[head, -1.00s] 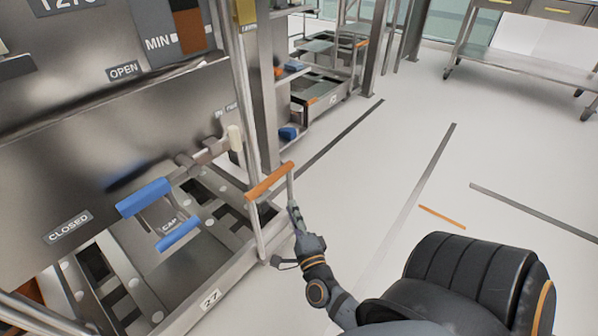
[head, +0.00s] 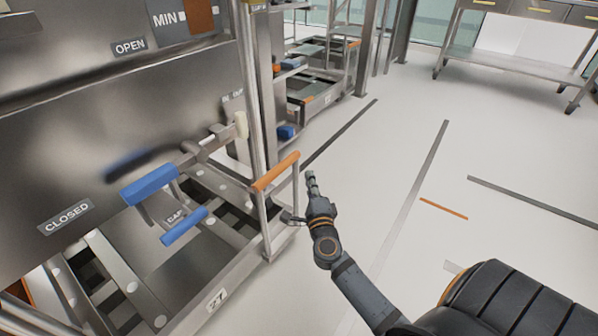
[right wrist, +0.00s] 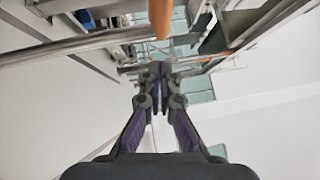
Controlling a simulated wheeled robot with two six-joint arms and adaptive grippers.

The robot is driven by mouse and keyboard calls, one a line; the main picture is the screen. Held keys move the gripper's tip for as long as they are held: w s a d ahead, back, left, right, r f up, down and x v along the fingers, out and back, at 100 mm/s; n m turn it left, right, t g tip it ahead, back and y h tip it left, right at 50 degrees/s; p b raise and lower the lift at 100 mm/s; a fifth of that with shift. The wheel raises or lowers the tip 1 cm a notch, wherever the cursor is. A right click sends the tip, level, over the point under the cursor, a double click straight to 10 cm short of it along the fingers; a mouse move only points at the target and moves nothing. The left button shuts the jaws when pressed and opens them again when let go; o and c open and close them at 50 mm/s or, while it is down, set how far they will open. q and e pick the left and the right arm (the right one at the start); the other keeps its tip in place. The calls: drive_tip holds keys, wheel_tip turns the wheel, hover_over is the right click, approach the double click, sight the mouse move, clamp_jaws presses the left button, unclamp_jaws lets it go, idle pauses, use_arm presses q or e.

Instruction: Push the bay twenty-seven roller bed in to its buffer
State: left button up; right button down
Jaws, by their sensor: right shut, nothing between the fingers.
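The bay twenty-seven roller bed (head: 190,300), with the "27" label on its near frame, lies low at the left in the head view. Its upright handle has an orange bar (head: 276,171) on top. My right gripper (head: 311,177) is shut and empty just right of the orange bar, apart from it. In the right wrist view the shut fingertips (right wrist: 154,72) point toward the metal rails, with the orange bar end (right wrist: 161,18) above them. My left gripper is not in view.
A steel machine front with OPEN and CLOSED labels and blue handles (head: 150,184) stands over the bed. Another roller bed (head: 318,100) is farther back. A steel workbench (head: 500,60) stands back right. The pale floor between is clear.

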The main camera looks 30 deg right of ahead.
sight(296, 161)
drive_tip(key=w, duration=0.2)
drive_tip(key=w+b, duration=0.1)
drive_tip(key=shift+w+a+r, duration=0.25)
drive_tip(key=shift+w+a, duration=0.1)
drive_tip(key=shift+a, duration=0.05)
drive_tip(key=shift+w+a+r, duration=0.15)
drive_tip(key=shift+w, duration=0.2)
drive_tip(key=shift+w+a, duration=0.1)
drive_tip(key=shift+w, duration=0.05)
